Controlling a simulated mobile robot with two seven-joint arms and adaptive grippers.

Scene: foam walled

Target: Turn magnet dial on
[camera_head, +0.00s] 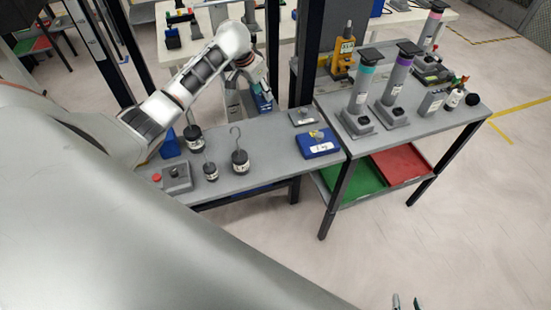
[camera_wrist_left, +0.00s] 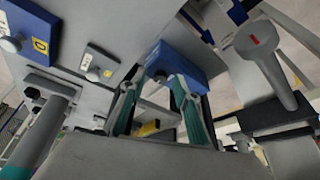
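A blue block (camera_wrist_left: 180,62) lies just ahead of my left gripper in the left wrist view. A small dark round part (camera_wrist_left: 159,78) shows on its near face; I cannot tell surely whether this is the magnet dial. In the head view the blue block (camera_head: 263,103) is partly hidden below my left gripper (camera_head: 261,86). The teal-lined fingers of my left gripper (camera_wrist_left: 157,84) are apart, with the tips close to the block's near face; contact is unclear. The tips of my right gripper (camera_head: 407,302) show at the bottom edge, apart and empty.
A blue box with a yellow label (camera_head: 318,144) and a small grey plate (camera_head: 303,117) lie right of the block. Hooked weights (camera_head: 240,160) and a red-button box (camera_head: 177,179) stand on the left. A dark post (camera_head: 301,60) rises behind the bench.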

